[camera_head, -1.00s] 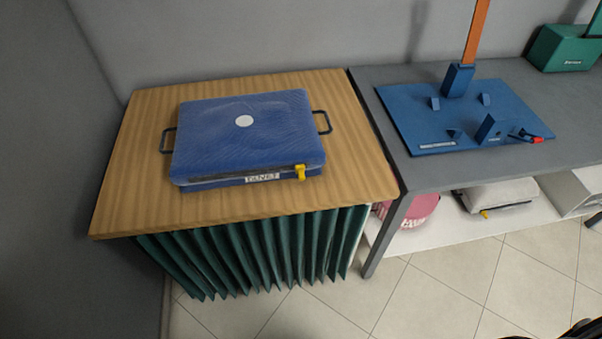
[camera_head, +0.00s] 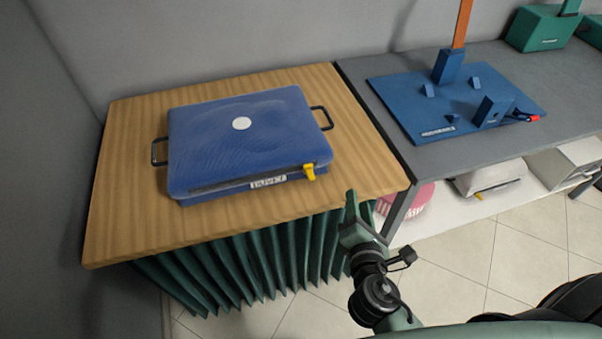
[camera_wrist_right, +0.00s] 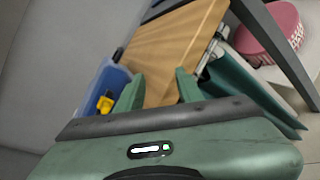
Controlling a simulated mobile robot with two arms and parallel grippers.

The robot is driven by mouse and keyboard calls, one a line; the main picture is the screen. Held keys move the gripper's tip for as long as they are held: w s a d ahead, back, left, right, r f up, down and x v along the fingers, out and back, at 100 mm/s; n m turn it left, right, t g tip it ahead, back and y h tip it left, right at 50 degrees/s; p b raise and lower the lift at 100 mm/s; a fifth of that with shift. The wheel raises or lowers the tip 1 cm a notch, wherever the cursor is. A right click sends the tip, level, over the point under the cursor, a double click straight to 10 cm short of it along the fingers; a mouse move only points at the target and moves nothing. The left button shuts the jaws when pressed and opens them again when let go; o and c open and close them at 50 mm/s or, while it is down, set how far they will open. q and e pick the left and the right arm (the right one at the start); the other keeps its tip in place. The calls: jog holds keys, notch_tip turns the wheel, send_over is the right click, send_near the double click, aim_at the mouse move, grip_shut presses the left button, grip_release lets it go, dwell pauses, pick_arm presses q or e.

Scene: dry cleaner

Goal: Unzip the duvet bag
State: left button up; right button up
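The blue duvet bag (camera_head: 215,150) lies flat on the wooden table, with a white round spot on top and a label on its front side. Its yellow zipper pull (camera_head: 309,172) sits at the front right corner, and it also shows in the right wrist view (camera_wrist_right: 105,103). My right gripper (camera_head: 364,217) is in front of the table's right front corner, apart from the bag and to the right of the pull. In the right wrist view its two fingers (camera_wrist_right: 158,84) are spread with nothing between them. My left gripper is not in view.
A grey bench (camera_head: 385,163) at right carries a blue board (camera_head: 420,105). A pink item (camera_wrist_right: 268,32) lies on its lower shelf.

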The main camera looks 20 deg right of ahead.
aim_at(312, 178)
jog(key=w+a+r+n+t+y, duration=0.25)
jog(key=a+n+y, duration=0.25)
jog(key=a+n, duration=0.6)
jog(key=w, duration=0.2)
jog(key=w+d+n+p, duration=0.1)
jog(key=w, duration=0.1)
jog(key=w+d+n+p, duration=0.1)
jog(key=w, duration=0.1)
jog(key=shift+w+d+r+t, duration=0.1)
jog(key=shift+w+r+t, duration=0.15)
jog(key=shift+r+t, duration=0.1)
jog(key=shift+c, duration=0.3)
grip_shut()
